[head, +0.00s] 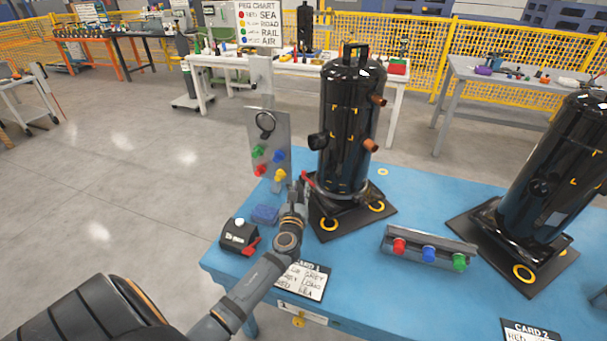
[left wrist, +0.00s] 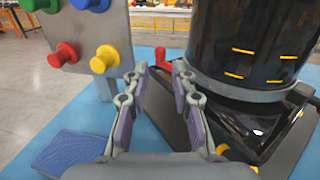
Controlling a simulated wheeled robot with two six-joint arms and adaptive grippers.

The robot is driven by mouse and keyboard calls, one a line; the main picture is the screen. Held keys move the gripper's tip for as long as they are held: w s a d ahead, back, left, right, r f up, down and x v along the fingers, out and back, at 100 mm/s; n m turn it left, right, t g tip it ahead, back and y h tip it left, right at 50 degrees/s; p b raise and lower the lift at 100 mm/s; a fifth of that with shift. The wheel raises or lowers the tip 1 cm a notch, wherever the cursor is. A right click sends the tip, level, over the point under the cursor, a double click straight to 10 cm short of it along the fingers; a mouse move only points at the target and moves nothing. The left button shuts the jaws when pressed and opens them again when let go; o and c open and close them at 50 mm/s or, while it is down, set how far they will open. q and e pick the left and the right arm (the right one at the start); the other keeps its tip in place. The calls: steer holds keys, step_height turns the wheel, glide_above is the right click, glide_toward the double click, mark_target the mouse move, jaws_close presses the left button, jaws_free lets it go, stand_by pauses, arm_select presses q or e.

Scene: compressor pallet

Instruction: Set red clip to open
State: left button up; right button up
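A red lever-like clip (head: 309,179) stands at the lower left side of the black compressor cylinder (head: 346,130), beside its base band. In the left wrist view the red clip (left wrist: 162,58) shows beyond and between my fingertips, with its bent handle upright. My left gripper (head: 298,190) is open and empty, just in front of the clip; the left wrist view shows its two fingers apart (left wrist: 158,78). I see a gap between fingers and clip, and cannot tell its exact size. The clip's lower part is partly hidden by a finger. My right gripper is not in view.
A grey panel (head: 268,132) with coloured pegs stands left of the gripper. A black box with a red lever (head: 240,238), a blue block (head: 265,214) and a card (head: 303,281) lie near. A peg rail (head: 428,249) and second compressor (head: 560,170) stand right on the blue table.

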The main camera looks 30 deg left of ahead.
mark_target(304, 174)
arm_select(q)
steer(key=x, duration=0.7)
steer(key=shift+f+b, duration=0.2)
steer(key=shift+b, duration=0.2)
steer(key=shift+w+a, duration=0.1)
steer(key=shift+w, duration=0.2)
steer(key=shift+w+a, duration=0.1)
steer(key=shift+w, duration=0.05)
steer(key=shift+c, duration=0.4)
jaws_close()
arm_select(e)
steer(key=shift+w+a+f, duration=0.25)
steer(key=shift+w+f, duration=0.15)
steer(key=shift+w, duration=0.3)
